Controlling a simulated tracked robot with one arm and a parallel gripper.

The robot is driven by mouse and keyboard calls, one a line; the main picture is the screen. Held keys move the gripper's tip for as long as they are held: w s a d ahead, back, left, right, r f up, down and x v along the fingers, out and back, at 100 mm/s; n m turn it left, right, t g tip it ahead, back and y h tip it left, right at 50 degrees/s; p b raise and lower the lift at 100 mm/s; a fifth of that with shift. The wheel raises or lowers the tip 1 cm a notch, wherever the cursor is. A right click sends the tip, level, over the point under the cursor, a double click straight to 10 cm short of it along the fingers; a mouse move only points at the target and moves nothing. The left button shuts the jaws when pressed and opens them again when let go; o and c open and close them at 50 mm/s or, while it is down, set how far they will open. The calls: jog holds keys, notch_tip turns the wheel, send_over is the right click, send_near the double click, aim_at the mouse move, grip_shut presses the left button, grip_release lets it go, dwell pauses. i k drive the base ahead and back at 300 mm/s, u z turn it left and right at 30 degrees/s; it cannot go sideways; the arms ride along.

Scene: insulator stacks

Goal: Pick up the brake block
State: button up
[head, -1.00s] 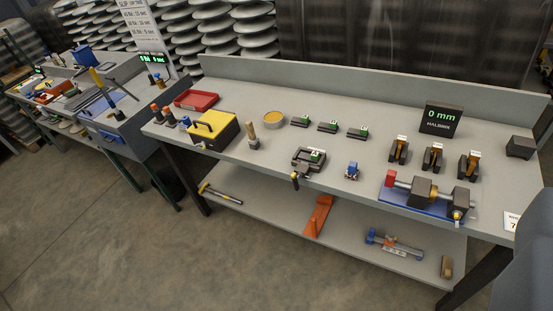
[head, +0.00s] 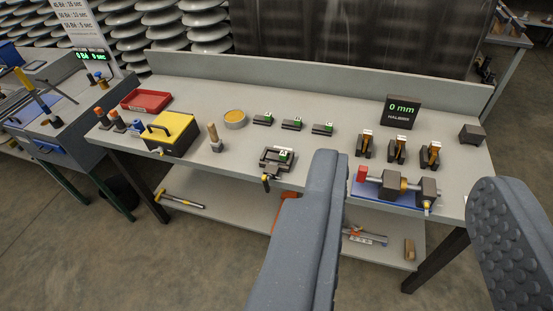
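No part is labelled as the brake block, and I cannot tell for sure which it is. Candidates are a dark block (head: 472,134) at the bench's right end, small dark blocks with green tags (head: 292,124) near the back, and a brown block (head: 410,249) on the lower shelf. An orange piece (head: 284,198) on that shelf is partly hidden by my left finger. My gripper (head: 408,178) is open, its two grey fingers wide apart in front of the bench. Nothing is held between them.
The grey bench (head: 205,92) carries a yellow-topped box (head: 172,130), a red tray (head: 146,101), a small clamp vise (head: 275,158), a blue-based fixture (head: 385,193), three upright dark holders (head: 397,150) and a "0 mm" display (head: 401,111). Bare floor lies in front.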

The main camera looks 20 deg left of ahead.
aim_at(282, 158)
jog(key=u, duration=0.05)
jog(key=i, duration=1)
jog(key=z, duration=0.05)
